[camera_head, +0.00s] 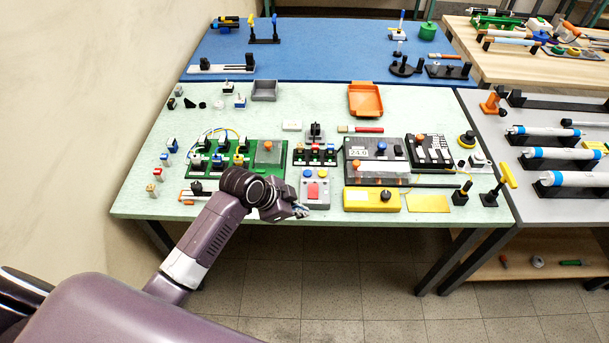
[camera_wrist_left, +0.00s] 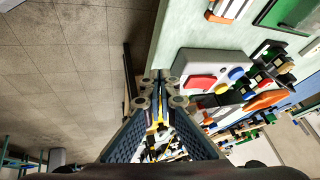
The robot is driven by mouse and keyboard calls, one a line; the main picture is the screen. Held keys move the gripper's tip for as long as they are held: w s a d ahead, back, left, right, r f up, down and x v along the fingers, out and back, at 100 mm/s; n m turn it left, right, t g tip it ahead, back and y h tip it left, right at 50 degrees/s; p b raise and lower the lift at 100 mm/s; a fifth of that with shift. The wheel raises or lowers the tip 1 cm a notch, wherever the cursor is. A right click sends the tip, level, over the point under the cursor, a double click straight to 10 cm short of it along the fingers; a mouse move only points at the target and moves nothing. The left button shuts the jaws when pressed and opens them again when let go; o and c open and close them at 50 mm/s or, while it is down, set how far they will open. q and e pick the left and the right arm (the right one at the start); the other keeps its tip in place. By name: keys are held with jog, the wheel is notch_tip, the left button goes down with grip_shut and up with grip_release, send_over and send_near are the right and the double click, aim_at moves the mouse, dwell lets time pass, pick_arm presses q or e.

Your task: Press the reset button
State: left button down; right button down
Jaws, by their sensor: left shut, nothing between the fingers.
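A grey control box (camera_head: 326,198) stands near the front edge of the green table. It carries a large red button (camera_head: 313,191), a blue round button (camera_head: 322,173) and a yellow-orange round button (camera_head: 307,173). In the left wrist view the red button (camera_wrist_left: 200,82), blue button (camera_wrist_left: 236,73) and yellow button (camera_wrist_left: 221,88) show clearly. I cannot read which is labelled reset. My left gripper (camera_head: 303,211) is shut and empty at the box's front left corner, tips by the table edge; it also shows in the wrist view (camera_wrist_left: 160,76). My right gripper is out of view.
A yellow box with a black knob (camera_head: 360,200) stands right of the control box. A row of small switches (camera_head: 314,155) lies behind it, and a green board (camera_head: 268,152) behind left. The table's front edge (camera_head: 240,219) is close below my left arm.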

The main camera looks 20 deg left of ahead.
pick_arm(q)
jog(key=w+r+m, duration=0.1)
jog(key=w, duration=0.2)
jog(key=w+a+r, duration=0.1)
jog(key=w+r, duration=0.1)
jog(key=w, duration=0.1)
jog(key=w+r+m+t+h, duration=0.1)
jog(key=w+r, duration=0.1)
jog(key=w, duration=0.1)
jog(key=shift+a+r+m, duration=0.15)
jog(key=shift+a+m, duration=0.15)
jog(key=shift+a, duration=0.1)
notch_tip(320, 180, up, 6)
jog(key=f+m, duration=0.1)
jog(key=m, duration=0.1)
send_over(306, 173)
jog(key=shift+s+r+t+h, duration=0.1)
jog(key=shift+r+t+h, duration=0.25)
jog(key=shift+t+h, duration=0.05)
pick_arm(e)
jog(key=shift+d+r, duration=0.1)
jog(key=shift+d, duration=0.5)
pick_arm(q)
jog(key=shift+f, duration=0.1)
